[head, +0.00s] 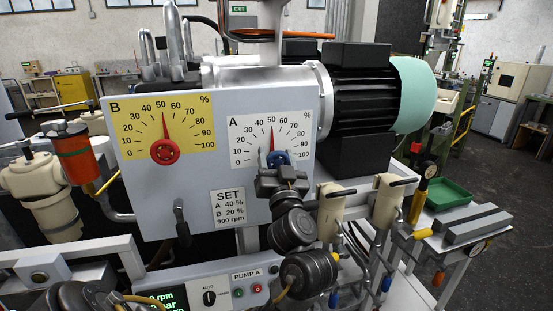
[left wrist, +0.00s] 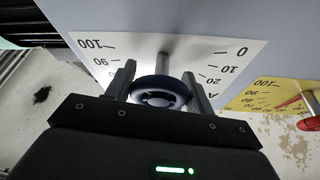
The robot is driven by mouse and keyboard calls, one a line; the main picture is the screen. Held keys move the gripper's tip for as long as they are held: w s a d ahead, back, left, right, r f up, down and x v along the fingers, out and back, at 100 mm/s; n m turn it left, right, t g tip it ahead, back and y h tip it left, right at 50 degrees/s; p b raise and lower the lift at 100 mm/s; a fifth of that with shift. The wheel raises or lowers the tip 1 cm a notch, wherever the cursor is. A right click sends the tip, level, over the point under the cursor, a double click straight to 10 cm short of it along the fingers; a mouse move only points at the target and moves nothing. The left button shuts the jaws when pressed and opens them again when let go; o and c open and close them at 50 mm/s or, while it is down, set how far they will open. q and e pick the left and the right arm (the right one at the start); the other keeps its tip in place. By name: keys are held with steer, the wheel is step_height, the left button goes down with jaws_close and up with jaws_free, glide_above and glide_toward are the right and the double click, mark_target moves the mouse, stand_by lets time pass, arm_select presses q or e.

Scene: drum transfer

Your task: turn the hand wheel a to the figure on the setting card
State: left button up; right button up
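Hand wheel A (head: 278,157) is a blue wheel on the white A dial (head: 246,131), with a red pointer (head: 272,136) standing upright at about 50 %. The setting card (head: 228,207) below reads SET, A 40 %, B 20 %, 900 rpm. My left gripper (head: 277,170) is at hand wheel A and hides its lower part. In the left wrist view the dark blue wheel rim (left wrist: 158,82) sits between the two fingers (left wrist: 160,88), which appear to touch it on both sides. My right gripper is not in view.
Hand wheel B (head: 165,151) is red on a yellow dial, its pointer near 50. A black lever (head: 181,222) sticks out below it. Beige valves (head: 334,208) with black handles stand close to the right of my left arm. A pump control box (head: 222,292) lies below.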

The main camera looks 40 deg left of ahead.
arm_select(q)
steer(key=shift+c, duration=0.9)
steer(key=n+g+y, duration=0.1)
steer(key=n, duration=0.2)
steer(key=shift+f, duration=0.1)
steer(key=n+g, duration=0.1)
steer(key=n, duration=0.2)
steer(key=shift+g+y, duration=0.3)
steer(key=shift+y, duration=0.1)
steer(key=o, duration=1)
